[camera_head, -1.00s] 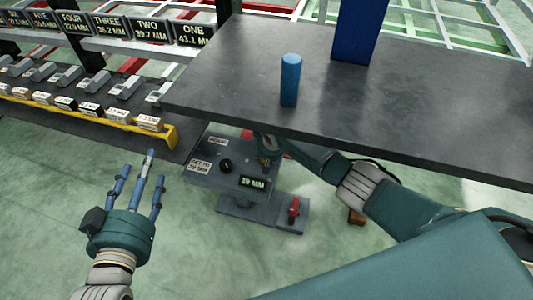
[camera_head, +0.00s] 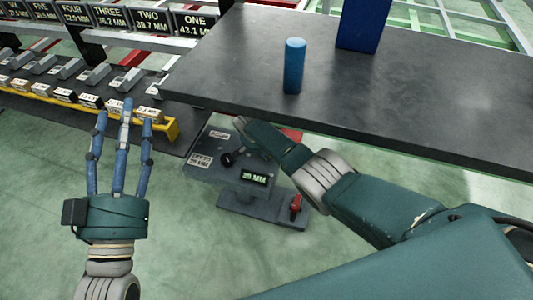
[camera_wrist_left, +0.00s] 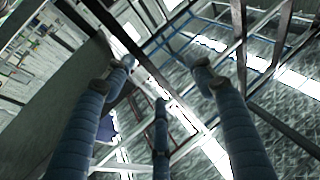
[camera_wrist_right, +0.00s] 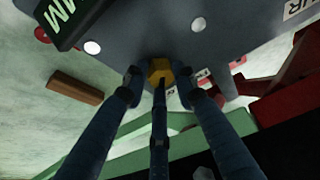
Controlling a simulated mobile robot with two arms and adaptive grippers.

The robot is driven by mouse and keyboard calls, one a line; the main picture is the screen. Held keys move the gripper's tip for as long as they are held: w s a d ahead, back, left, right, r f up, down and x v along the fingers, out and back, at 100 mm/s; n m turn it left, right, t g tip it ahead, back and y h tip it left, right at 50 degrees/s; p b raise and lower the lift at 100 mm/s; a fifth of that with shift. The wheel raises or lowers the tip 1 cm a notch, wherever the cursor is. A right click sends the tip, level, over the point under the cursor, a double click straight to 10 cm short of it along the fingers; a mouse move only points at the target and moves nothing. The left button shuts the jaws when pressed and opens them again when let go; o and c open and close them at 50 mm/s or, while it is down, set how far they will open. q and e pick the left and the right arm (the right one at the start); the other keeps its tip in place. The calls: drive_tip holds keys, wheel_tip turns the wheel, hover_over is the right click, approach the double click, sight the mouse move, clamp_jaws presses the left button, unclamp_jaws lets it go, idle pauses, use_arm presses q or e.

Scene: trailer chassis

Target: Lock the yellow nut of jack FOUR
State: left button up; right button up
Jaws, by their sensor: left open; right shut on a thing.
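The yellow nut (camera_wrist_right: 160,68) sits on the underside of a grey panel in the right wrist view. My right gripper (camera_wrist_right: 162,84) is shut on it, with fingertips on both sides and one finger in front. A label ending in "UR" (camera_wrist_right: 298,8) is on that panel. In the head view the grey control box (camera_head: 222,170) has a knob, labels and a lit display (camera_head: 254,177) that seems to read 29 MM. My right arm hides the nut and right fingers there. My left gripper (camera_head: 126,112) is open and empty, fingers spread, near the yellow-edged rack.
A rack of labelled blocks (camera_head: 90,101) with a yellow rail is at left. A red lever (camera_head: 295,205) stands on the box's base plate.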

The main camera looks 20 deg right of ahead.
use_arm(q)
drive_tip(key=s+r+t+h+b, duration=0.1)
drive_tip(key=s+r+t, duration=0.3)
drive_tip(key=r, duration=0.3)
drive_tip(key=shift+s+a+r+h, duration=0.2)
drive_tip(key=shift+s+r+h, duration=0.1)
drive_tip(key=shift+s, duration=0.25)
use_arm(e)
drive_tip(key=shift+s+a+f+m+g, duration=0.3)
drive_tip(key=shift+a+f+m, duration=0.1)
drive_tip(key=shift+m, duration=0.4)
drive_tip(key=o, duration=1)
use_arm(q)
drive_tip(key=shift+a, duration=0.1)
use_arm(e)
drive_tip(key=shift+o, duration=0.7)
drive_tip(key=shift+w+r, duration=0.1)
drive_tip(key=shift+w, duration=0.05)
drive_tip(key=shift+r, duration=0.1)
use_arm(q)
drive_tip(key=shift+w, duration=0.1)
use_arm(e)
drive_tip(key=shift+w+r, duration=0.1)
drive_tip(key=shift+a+r, duration=0.15)
drive_tip(key=shift+r, duration=0.45)
drive_tip(key=v, duration=1)
drive_tip(key=shift+s+a, duration=0.25)
drive_tip(key=shift+s, duration=0.1)
